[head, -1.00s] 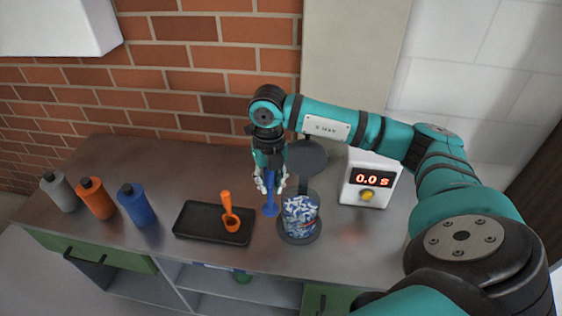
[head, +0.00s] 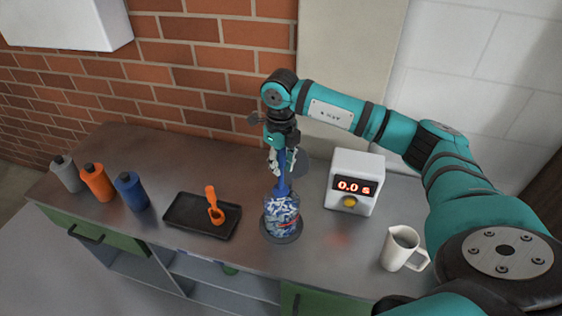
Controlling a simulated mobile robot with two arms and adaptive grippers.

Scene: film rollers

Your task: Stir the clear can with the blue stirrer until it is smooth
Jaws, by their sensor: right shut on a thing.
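The clear can (head: 282,222) stands on a dark round base (head: 270,239) on the worktop and looks full of blue and white streaked contents. The blue stirrer (head: 283,183) is upright, and my right gripper (head: 283,162) is shut on its upper part, directly above the can. The stirrer's lower end meets the top of the can; how deep it goes is hidden. My left gripper is out of view.
A timer box (head: 355,183) reading 0.0 s stands right of the can. A white jug (head: 402,249) is at front right. A black tray (head: 184,213) with an orange scoop (head: 215,210) lies left. Grey (head: 67,174), orange (head: 97,182) and blue (head: 132,191) bottles stand further left.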

